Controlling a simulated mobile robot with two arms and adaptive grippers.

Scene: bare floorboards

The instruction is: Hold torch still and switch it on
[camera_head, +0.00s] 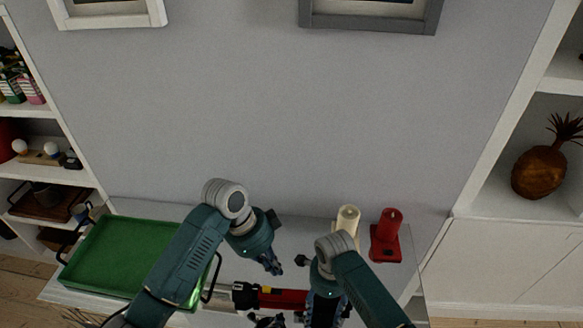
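The torch (285,299) lies across the lower middle of the view, with a red body and a dark grey end at the left. Its right end is hidden behind my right gripper. My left gripper (274,266) points down and right, just above and behind the torch, apart from it in the picture. My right gripper (322,308) points down over the torch's right part. Its fingertips are hard to make out, so whether it grips the torch is unclear. The torch's switch cannot be made out.
A green tray (75,262) with dark handles stands at the left on a pale surface.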

